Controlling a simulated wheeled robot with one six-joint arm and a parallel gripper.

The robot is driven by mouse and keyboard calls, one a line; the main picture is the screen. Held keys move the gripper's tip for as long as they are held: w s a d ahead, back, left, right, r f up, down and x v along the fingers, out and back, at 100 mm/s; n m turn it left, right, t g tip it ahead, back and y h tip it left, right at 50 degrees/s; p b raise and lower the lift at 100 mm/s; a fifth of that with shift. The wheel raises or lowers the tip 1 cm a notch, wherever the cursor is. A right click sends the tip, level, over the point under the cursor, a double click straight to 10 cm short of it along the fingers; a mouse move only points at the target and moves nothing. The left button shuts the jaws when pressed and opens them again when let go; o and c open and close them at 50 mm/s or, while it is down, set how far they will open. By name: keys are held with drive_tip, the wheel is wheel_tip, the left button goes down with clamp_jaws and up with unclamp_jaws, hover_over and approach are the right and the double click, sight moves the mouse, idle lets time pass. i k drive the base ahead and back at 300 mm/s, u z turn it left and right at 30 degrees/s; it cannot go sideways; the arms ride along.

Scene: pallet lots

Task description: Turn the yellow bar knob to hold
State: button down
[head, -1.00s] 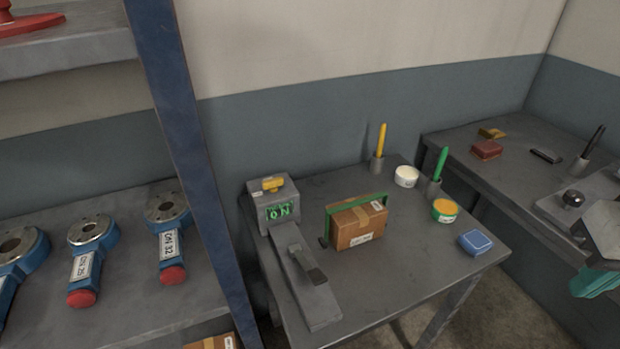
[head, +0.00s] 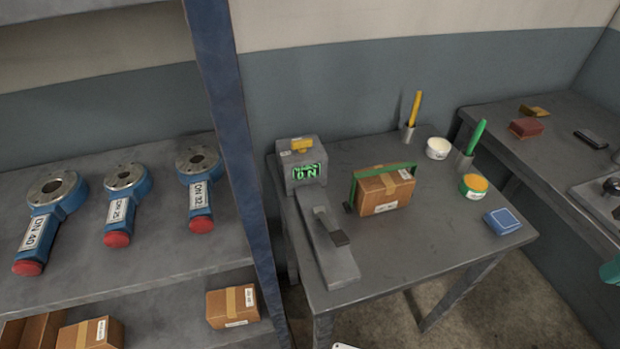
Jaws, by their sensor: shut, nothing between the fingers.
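The yellow bar knob (head: 302,145) sits on top of a small grey box (head: 283,172) at the back left corner of the grey table. Its bar lies roughly left to right in the picture. The knob's position marks are too small to read. My gripper is not recognisable in this view, and nothing touches the knob.
In front of the box lies a grey slide-like unit with a dark handle (head: 339,238). A brown carton with a green frame (head: 387,190) stands beside it. A blue post (head: 240,150) rises left of the table, by shelves of blue valves. Table's front middle is clear.

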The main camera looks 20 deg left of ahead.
sight(301, 145)
drive_tip(key=k, duration=1.25)
drive_tip(key=u, duration=1)
drive_tip(key=i, duration=1.5)
drive_tip(key=z, duration=0.45)
